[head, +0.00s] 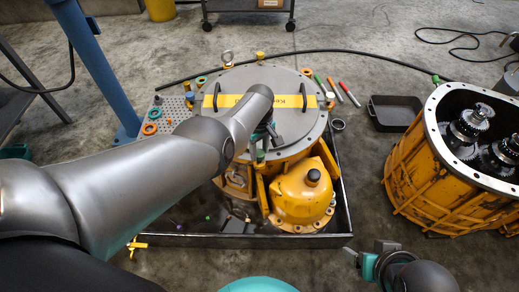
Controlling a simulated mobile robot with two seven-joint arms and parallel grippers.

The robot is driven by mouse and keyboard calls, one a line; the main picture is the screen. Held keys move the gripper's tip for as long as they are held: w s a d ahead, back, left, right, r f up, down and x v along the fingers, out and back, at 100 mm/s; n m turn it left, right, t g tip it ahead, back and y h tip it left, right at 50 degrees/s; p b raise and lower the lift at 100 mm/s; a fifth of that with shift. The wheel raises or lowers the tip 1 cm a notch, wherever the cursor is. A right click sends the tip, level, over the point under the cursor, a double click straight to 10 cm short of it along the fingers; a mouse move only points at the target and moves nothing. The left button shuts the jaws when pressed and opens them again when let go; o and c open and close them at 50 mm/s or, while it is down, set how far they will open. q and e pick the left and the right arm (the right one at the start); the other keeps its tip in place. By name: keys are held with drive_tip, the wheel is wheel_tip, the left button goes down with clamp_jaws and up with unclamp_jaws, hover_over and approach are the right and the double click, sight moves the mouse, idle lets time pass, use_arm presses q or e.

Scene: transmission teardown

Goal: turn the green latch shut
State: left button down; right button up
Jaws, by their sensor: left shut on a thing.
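My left arm reaches across the picture to the front edge of the round grey cover (240,119) on the yellow transmission housing (301,195). My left gripper (260,151) is small and partly hidden by its own wrist. It is shut on a small green piece at this edge, which I take to be the green latch (261,156). Most of the latch is covered, so its angle cannot be read. My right gripper (351,254) is low at the right, over the floor and apart from the housing. Its jaw opening is too small to make out.
The housing stands in a dark tray (250,241). A second, open yellow housing with gears (420,166) stands at the right. A black bin (394,113), markers (334,88) and a black cable (370,53) lie behind. A perforated plate with rings (168,112) is at the left.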

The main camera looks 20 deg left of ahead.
use_arm(q)
drive_tip(key=shift+n, duration=0.5)
drive_tip(key=shift+a, duration=0.1)
drive_tip(key=shift+c, duration=2.3)
unclamp_jaws()
